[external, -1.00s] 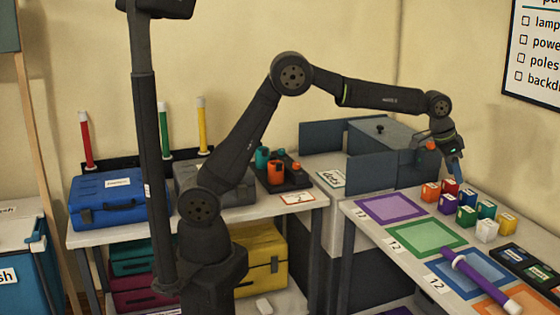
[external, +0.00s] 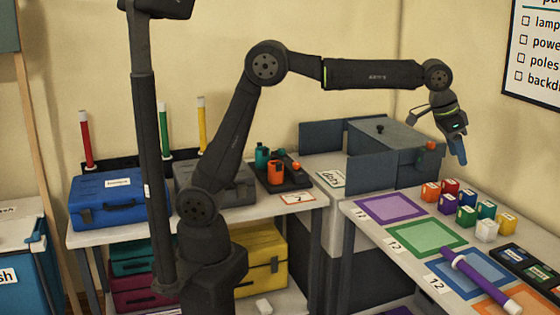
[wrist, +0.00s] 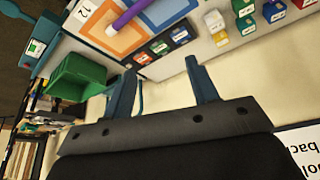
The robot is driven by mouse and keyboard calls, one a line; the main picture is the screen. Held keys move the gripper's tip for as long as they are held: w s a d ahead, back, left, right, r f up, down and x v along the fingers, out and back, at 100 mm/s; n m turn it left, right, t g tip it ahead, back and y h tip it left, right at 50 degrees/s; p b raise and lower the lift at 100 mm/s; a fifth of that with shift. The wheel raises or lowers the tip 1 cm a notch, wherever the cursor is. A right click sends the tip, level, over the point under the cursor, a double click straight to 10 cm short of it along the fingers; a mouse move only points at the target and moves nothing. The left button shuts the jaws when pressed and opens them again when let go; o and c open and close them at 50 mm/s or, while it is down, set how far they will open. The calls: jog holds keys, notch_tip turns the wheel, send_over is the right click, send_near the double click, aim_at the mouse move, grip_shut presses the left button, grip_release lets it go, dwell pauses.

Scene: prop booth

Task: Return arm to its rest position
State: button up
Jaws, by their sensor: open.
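My gripper (external: 458,152) is at the upper right in the external view, above the back of the right table and beside the grey box (external: 385,140). In the wrist view my gripper (wrist: 162,82) shows two blue-grey fingers spread apart with nothing between them. My dark arm reaches up from its base, bends at a high elbow and runs level to the right. The fingers point down, well above the tabletop and apart from everything on it.
Several small coloured blocks (external: 466,215) stand on the right table. A blue case (external: 120,203) sits on the left table. A checklist board (external: 533,50) hangs on the wall.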

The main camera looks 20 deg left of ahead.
jog(key=w+a+r+n+t+y, duration=0.1)
jog(key=w+a+r+n, duration=0.1)
jog(key=w+a, duration=0.6)
jog(key=w+a+r+n, duration=0.1)
jog(key=w+a+n, duration=0.15)
jog(key=w, duration=0.85)
jog(key=w+a+r+n+t+y, duration=0.1)
jog(key=w+a+r+n, duration=0.1)
jog(key=w+a, duration=0.65)
jog(key=w+a+r+n+y, duration=0.1)
jog(key=w+a+r+n, duration=0.1)
jog(key=w+a, duration=0.6)
jog(key=w+a+r+n, duration=0.2)
jog(key=w+a, duration=0.7)
jog(key=a, duration=0.8)
jog(key=shift+w+a+r+n+t+y, duration=0.3)
jog(key=shift+n+y, duration=0.1)
jog(key=shift+n, duration=0.35)
jog(key=shift+s+d+f, duration=0.1)
